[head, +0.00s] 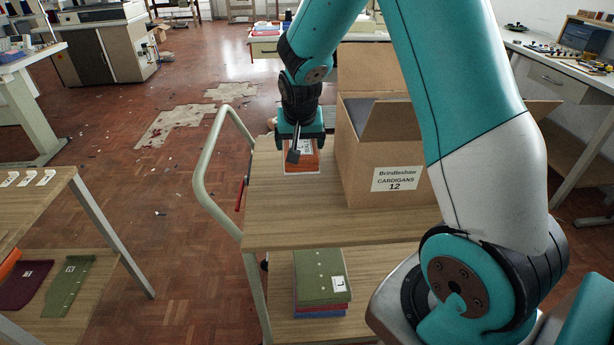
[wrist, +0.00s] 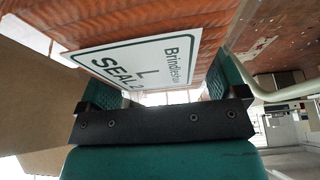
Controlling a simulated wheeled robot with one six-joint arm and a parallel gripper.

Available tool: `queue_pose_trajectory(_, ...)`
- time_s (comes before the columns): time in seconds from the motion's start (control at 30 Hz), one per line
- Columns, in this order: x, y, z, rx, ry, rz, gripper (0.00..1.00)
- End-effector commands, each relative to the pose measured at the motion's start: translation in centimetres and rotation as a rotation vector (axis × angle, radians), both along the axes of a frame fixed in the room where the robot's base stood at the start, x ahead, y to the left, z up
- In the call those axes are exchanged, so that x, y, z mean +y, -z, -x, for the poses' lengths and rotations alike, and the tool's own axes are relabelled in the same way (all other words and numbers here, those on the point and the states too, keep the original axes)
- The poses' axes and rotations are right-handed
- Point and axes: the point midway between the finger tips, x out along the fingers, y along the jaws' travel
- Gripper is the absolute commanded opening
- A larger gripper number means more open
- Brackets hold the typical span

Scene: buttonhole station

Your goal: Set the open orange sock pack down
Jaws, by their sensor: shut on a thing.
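The orange sock pack (head: 309,161) is in my gripper (head: 301,143), over the left back part of the trolley's wooden top (head: 285,215). In the wrist view the ribbed orange pack (wrist: 105,25) fills the top, between the two teal fingers. Its white label (wrist: 140,62) reads "Brindleshaw L SEAL 2". My gripper is shut on the pack. In the head view my gripper hides much of it. I cannot tell whether the pack touches the trolley top or hangs just above it, nor see its opening.
An open carton (head: 375,150) marked "Brindleshaw CARDIGANS 12" stands close to the right of the pack. A green folded stack (head: 319,275) lies on the trolley's lower shelf. The pale trolley handle (head: 205,165) rises at left. The trolley top before the pack is clear.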

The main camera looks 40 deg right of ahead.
Motion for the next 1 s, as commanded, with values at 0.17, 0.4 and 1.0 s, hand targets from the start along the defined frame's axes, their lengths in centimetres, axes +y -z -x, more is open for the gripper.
queue_pose_trajectory(0.17,0.0,4.5,0.1,0.004,0.000,0.000,0.58)
queue_pose_trajectory(0.4,0.0,6.7,0.0,-0.001,0.000,0.001,0.58)
queue_pose_trajectory(1.0,0.0,10.5,0.0,-0.001,0.000,0.000,0.58)
